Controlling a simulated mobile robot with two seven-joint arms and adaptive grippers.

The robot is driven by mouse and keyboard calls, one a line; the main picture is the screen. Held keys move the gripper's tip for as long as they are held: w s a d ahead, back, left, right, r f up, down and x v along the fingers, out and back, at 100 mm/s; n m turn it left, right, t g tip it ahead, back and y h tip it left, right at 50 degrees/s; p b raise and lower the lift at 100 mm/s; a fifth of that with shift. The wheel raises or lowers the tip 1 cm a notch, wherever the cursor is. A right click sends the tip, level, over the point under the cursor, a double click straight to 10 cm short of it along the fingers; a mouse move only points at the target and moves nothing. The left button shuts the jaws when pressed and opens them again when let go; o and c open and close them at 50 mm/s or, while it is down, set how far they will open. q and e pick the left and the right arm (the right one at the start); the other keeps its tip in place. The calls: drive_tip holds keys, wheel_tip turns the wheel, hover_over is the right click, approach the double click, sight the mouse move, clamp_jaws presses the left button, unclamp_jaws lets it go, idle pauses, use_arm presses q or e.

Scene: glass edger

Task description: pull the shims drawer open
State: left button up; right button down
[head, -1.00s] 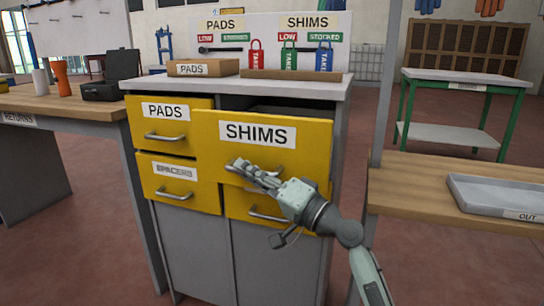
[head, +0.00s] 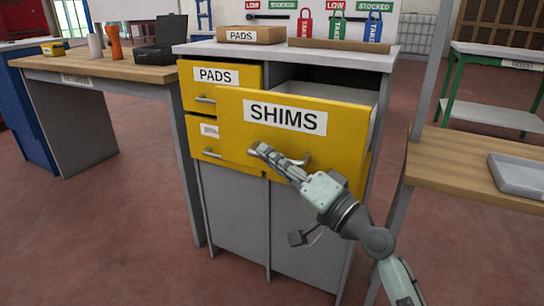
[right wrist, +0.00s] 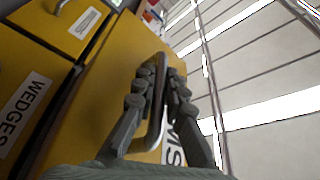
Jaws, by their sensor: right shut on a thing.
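The shims drawer (head: 345,133) is yellow with a white SHIMS label and stands well out from the cabinet, with its grey inside (head: 330,91) partly showing. My right gripper (head: 262,152) is at the front of this drawer, shut on its metal handle (head: 306,159). In the right wrist view the fingers (right wrist: 160,95) close around the handle bar (right wrist: 154,135) from both sides. The drawer front (right wrist: 115,75) fills the middle there. My left gripper is not in view.
The pads drawer (head: 221,87) and a drawer below it (head: 208,134) are shut at the left. A wooden bench with a grey tray (head: 518,174) stands at the right. A returns table (head: 95,70) is at the left. The floor in front is clear.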

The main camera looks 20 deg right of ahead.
drive_tip(key=c, duration=1.6)
unclamp_jaws()
drive_tip(key=v, duration=1.2)
